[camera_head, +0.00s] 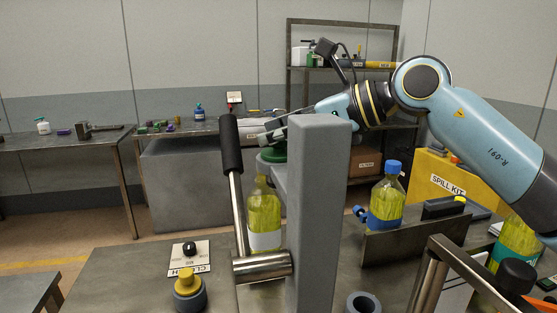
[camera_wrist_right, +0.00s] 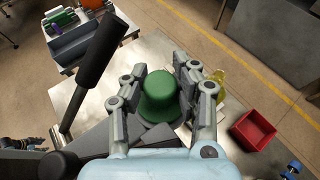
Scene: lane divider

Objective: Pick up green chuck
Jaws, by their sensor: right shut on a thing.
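The green chuck (camera_wrist_right: 158,92) is a rounded green cylinder. In the right wrist view it sits between the two fingers of my right gripper (camera_wrist_right: 162,82), which is shut on it. In the head view only part of the green chuck (camera_head: 277,154) shows, beside the tall grey post (camera_head: 319,210), which hides much of it. My right gripper (camera_head: 268,140) comes in from the right behind the top of that post. A grey ledge on the post lies just below the chuck; I cannot tell whether they touch. My left gripper is not in view.
A black-handled lever (camera_head: 231,145) stands close left of the chuck. A yellow-green bottle (camera_head: 264,218) is below it. A blue-capped bottle (camera_head: 387,200) stands right of the post. A yellow-and-grey knob (camera_head: 189,289) is at front left. A red bin (camera_wrist_right: 253,130) shows in the wrist view.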

